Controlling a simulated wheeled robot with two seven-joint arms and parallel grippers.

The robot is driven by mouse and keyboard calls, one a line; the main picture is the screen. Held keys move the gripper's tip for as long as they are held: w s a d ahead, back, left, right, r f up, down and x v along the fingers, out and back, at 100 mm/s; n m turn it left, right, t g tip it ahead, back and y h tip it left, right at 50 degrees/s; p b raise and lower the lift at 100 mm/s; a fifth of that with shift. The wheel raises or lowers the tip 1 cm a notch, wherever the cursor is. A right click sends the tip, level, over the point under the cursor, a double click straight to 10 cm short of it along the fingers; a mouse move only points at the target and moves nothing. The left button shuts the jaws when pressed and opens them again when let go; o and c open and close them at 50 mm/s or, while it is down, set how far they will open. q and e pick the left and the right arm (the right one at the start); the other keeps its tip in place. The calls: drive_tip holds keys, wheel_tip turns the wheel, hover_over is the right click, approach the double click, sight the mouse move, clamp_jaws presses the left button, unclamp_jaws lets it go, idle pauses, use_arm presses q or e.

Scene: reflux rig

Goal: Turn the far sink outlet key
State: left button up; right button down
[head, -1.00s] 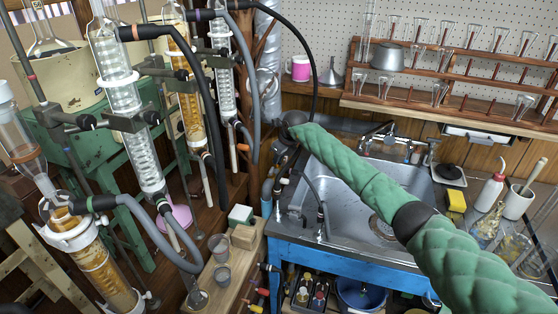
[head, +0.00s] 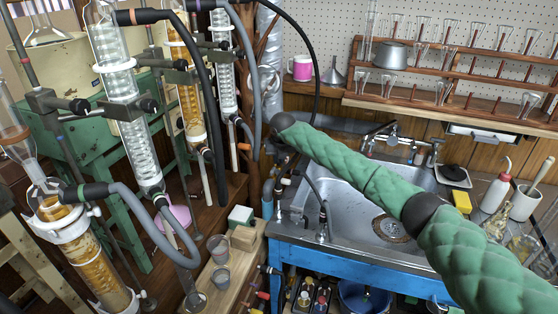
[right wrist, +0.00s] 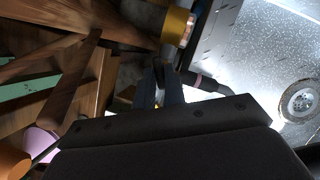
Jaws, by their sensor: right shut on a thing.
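My right arm in its green sleeve reaches across the sink (head: 345,175) to its far left corner. My right gripper (right wrist: 168,88) points down there, and its fingers are mostly hidden behind my dark wrist in the head view. In the right wrist view the fingers are shut on a small dark part, the far sink outlet key (right wrist: 159,72), only partly visible. The near sink outlet (head: 322,228) stands at the front left rim with a grey hose. My left gripper is not in view.
Glass condensers (head: 125,110) with hoses stand close on the left. A tap (head: 390,138) is at the sink's back. A yellow sponge (head: 462,201) and a white bottle (head: 494,190) are on the right. A wooden bench (head: 225,275) with cups lies left of the sink.

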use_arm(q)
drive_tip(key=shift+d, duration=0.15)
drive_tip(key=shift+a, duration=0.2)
use_arm(e)
drive_tip(key=c, duration=1.5)
unclamp_jaws()
drive_tip(key=shift+o, duration=0.2)
drive_tip(key=shift+r, duration=0.1)
